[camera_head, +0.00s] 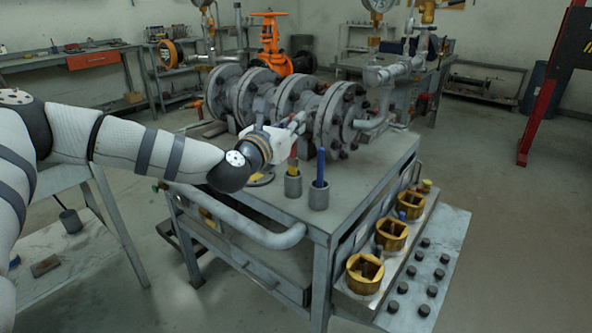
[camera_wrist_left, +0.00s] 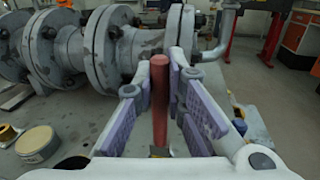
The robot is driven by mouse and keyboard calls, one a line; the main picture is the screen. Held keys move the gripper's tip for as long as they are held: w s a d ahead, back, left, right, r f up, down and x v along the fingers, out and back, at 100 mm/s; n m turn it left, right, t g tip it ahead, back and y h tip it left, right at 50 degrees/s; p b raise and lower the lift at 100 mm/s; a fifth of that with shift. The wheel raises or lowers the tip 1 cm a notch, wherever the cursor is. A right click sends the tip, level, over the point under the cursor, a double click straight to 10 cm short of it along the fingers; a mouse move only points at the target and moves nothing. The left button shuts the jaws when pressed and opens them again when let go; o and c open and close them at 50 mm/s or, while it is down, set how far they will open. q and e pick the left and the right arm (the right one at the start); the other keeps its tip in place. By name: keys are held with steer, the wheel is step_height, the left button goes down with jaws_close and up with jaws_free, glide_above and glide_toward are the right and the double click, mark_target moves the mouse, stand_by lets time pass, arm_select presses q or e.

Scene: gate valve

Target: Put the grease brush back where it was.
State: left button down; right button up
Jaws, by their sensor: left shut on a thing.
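My left gripper (camera_head: 298,124) is shut on the red handle of the grease brush (camera_head: 294,152), above the left grey cup (camera_head: 293,187) on the bench. The brush is upright, with a yellow part below the red that reaches down to the cup's mouth. I cannot tell how deep it sits. In the left wrist view, the red handle of the brush (camera_wrist_left: 160,95) stands between the purple-padded fingers of the left gripper (camera_wrist_left: 160,85). The brush's lower end is mostly hidden there. My right gripper is not in view.
A second grey cup (camera_head: 319,197) with a blue-handled tool (camera_head: 320,167) stands close to the right. The flanged pipe valve (camera_head: 290,105) lies just behind. An open tin (camera_wrist_left: 38,142) is on the bench. Brass nuts (camera_head: 391,235) line the right side shelf.

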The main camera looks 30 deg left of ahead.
mark_target(293, 157)
arm_select(q)
step_height(293, 157, down, 6)
steer(key=shift+r+b, duration=0.2)
steer(key=shift+b, duration=0.15)
steer(key=shift+r, duration=0.1)
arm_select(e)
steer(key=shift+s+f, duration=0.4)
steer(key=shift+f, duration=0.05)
arm_select(q)
steer(key=shift+f, duration=0.25)
steer(key=c, duration=1.6)
jaws_free()
steer(key=shift+c, duration=0.2)
steer(key=shift+r, duration=0.1)
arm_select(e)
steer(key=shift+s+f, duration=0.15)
arm_select(q)
steer(key=shift+r, duration=0.1)
